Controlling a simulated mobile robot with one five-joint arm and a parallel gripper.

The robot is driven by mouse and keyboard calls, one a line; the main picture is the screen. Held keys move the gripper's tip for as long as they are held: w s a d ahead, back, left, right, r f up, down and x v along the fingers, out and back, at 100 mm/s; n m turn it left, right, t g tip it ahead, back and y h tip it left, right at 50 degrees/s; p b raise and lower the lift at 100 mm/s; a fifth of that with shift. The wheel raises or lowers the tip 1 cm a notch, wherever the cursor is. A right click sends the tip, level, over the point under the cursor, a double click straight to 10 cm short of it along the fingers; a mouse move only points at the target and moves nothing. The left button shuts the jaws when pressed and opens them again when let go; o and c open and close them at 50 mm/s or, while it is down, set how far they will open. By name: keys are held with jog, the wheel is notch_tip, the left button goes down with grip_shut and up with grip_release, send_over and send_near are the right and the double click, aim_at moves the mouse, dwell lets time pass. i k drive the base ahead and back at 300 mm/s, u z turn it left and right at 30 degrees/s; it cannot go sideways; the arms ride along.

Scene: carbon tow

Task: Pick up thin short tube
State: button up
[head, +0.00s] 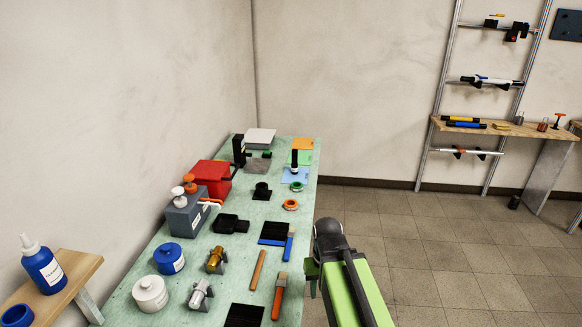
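I cannot tell for sure which item is the thin short tube. Several tube-like items show on the rack at the right in the head view. A yellow tube (462,118) and a blue tube (465,125) lie on the rack's wooden shelf. A dark-and-white tube (490,80) rests on brackets above them, and a pale tube (470,151) with an orange part rests on brackets below. My gripper (312,277) is beside the green table's right edge, far from the rack. My arm partly hides it, and its opening does not show.
The long green table (221,279) carries pots, brushes, metal fittings, a grey box (187,213) and a red box (211,179). A small wooden shelf (71,291) with a blue bottle (43,266) stands at left. The tiled floor (440,240) between table and rack is clear.

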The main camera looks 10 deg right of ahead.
aim_at(295, 152)
jog(key=k, duration=1.5)
jog(key=z, duration=1.3)
jog(key=i, duration=4.65)
